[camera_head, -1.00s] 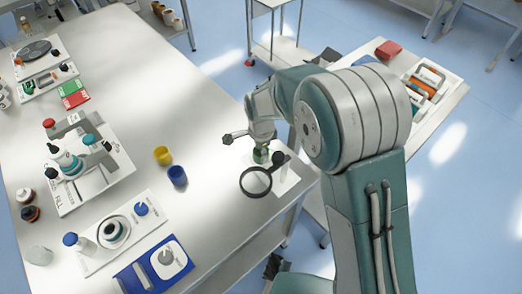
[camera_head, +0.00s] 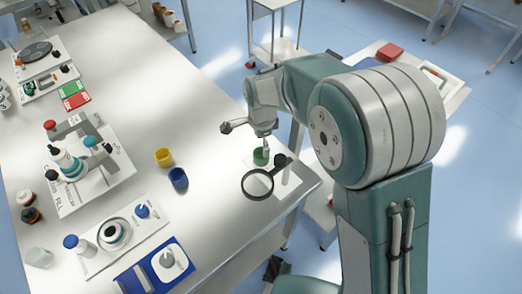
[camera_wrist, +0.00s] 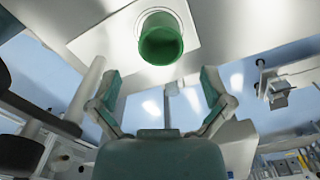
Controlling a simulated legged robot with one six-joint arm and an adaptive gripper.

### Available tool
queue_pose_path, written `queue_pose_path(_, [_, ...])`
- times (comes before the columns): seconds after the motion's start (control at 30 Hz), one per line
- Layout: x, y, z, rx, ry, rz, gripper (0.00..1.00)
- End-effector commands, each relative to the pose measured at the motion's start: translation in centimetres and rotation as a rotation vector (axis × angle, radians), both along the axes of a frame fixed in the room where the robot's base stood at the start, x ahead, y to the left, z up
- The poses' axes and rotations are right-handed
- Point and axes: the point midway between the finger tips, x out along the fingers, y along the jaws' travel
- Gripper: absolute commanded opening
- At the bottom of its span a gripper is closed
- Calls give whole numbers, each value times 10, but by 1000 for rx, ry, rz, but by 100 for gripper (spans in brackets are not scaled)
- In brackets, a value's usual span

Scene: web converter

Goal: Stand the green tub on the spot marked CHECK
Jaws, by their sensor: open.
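The green tub (camera_head: 260,157) stands upright near the right end of the white table, beside the magnifier. In the wrist view the green tub (camera_wrist: 161,40) stands on a pale rectangular plate (camera_wrist: 95,35), apart from both fingers. My gripper (camera_head: 263,136) is just above the tub, open and empty. In the wrist view my gripper (camera_wrist: 160,92) shows its two fingers spread wide with nothing between them. No CHECK lettering can be read in either view; the tub and arm cover part of that plate.
A round black-rimmed magnifier (camera_head: 257,184) on a stand is close in front of the tub. A yellow tub (camera_head: 164,157) and a blue tub (camera_head: 178,178) stand to the left. Bench devices fill the left side. The table between is clear.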

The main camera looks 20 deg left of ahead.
Motion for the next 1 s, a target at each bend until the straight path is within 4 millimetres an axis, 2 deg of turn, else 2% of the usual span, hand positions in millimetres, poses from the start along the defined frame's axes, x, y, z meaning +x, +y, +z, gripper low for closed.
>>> queue_pose_path(0.1, [1,0,27,4,-3,-1,99])
queue_pose_path(0.3, [1,0,57,1,-2,-1,99])
queue_pose_path(0.7, [1,-4,70,3,-4,5,99])
queue_pose_path(0.77, [3,-14,79,12,-14,21,99])
queue_pose_path(0.83, [6,-35,95,25,-34,56,99])
queue_pose_path(1.0, [3,-106,143,54,-109,190,99])
